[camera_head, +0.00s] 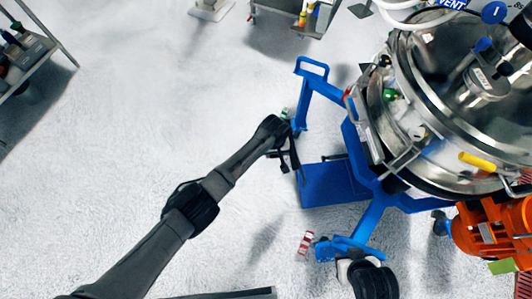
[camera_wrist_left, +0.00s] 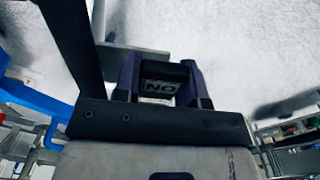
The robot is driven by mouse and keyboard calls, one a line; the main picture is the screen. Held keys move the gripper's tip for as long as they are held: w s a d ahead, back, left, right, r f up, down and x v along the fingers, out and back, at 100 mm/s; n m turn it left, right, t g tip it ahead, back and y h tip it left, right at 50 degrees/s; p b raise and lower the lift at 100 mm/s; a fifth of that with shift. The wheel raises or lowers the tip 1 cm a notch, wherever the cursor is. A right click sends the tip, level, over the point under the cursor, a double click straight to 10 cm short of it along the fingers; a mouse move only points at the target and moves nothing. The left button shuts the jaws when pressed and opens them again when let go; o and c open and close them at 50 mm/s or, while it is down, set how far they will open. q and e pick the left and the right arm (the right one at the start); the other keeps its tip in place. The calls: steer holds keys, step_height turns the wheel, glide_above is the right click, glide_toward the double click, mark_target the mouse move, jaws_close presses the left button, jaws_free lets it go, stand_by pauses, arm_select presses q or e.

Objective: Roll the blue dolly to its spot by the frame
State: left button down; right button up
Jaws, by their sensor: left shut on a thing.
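The blue dolly (camera_head: 370,218) stands at the right in the head view, with a raised handle (camera_head: 312,66) at its upper left and a flat blue plate (camera_head: 328,184). A large steel vessel (camera_head: 400,110) is above it and hides part of it. My left gripper (camera_head: 291,150) is at the dolly's left side, just below the handle. In the left wrist view, its fingers (camera_wrist_left: 163,84) are shut on a black part (camera_wrist_left: 163,68) with a light label. This part seems to belong to the dolly. My right gripper is not in view.
An orange machine (camera_head: 492,232) stands close at the lower right. A red-and-white striped marker (camera_head: 306,243) is near the dolly's lower leg, beside a black round thing (camera_head: 374,280). A shelf (camera_head: 30,50) and a small cart (camera_head: 290,18) stand farther off.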

arm_select(q)
steer(key=d+b, duration=0.2)
steer(key=d, duration=0.1)
steer(key=shift+w+d+f, duration=0.2)
steer(key=shift+w, duration=0.15)
steer(key=shift+w+d+r+b, duration=0.1)
steer(key=shift+d+b, duration=0.15)
steer(key=shift+d, duration=0.15)
steer(key=shift+w+d+r+b, duration=0.1)
steer(key=shift+d+b, duration=0.15)
steer(key=shift+d, duration=0.15)
steer(key=c, duration=0.6)
jaws_free()
steer(key=shift+r, duration=0.1)
step_height(320, 180, up, 12)
